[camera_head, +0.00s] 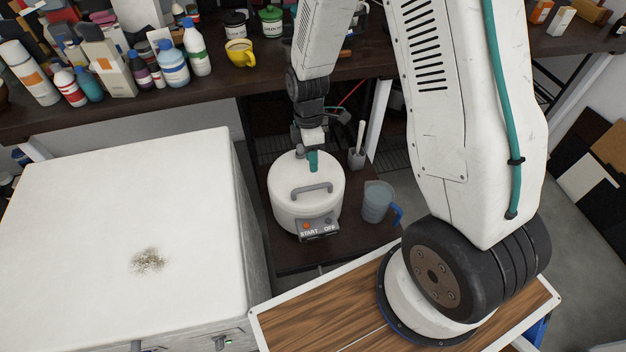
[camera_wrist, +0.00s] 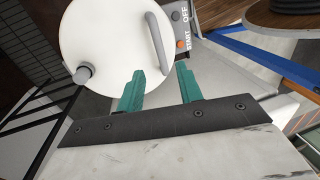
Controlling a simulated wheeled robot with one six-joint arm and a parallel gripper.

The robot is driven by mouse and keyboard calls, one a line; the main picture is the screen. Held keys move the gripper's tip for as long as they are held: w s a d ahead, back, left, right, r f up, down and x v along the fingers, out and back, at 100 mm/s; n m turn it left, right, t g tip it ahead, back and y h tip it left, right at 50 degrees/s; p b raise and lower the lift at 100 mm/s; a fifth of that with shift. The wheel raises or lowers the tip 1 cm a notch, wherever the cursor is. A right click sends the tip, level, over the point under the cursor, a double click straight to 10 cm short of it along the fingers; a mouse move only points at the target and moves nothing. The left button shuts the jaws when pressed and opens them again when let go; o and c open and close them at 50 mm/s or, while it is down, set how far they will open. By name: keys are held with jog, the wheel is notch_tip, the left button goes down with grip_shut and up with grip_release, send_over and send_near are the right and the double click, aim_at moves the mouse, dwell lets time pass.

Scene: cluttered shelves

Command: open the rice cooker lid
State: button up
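The rice cooker (camera_head: 290,205) is white and round, with a grey bar handle (camera_head: 311,191) on its lid and a front panel (camera_head: 318,230) marked START and OFF. Its lid appears shut. My gripper (camera_head: 313,160) is over the far part of the lid, behind the handle. In the wrist view, the lid (camera_wrist: 110,35) fills the upper left and the handle (camera_wrist: 158,45) lies just beyond the fingertips. The teal fingers of my gripper (camera_wrist: 160,70) are apart with nothing between them. I cannot tell whether they touch the lid. A grey knob (camera_wrist: 83,75) shows at the lid's rim.
A clear jug with a blue handle (camera_head: 377,203) stands right of the cooker, and a grey cup with a white utensil (camera_head: 356,158) behind it. A white cabinet (camera_head: 110,230) is at left. A dark shelf (camera_head: 250,80) with bottles and a yellow mug (camera_head: 240,53) runs behind.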

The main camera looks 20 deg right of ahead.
aim_at(313, 186)
jog(key=f, duration=0.3)
jog(key=s+f, duration=0.1)
jog(key=f, duration=0.4)
jog(key=shift+s+a+f, duration=0.15)
jog(key=shift+s+f, duration=0.1)
jog(key=shift+f, duration=0.05)
grip_shut()
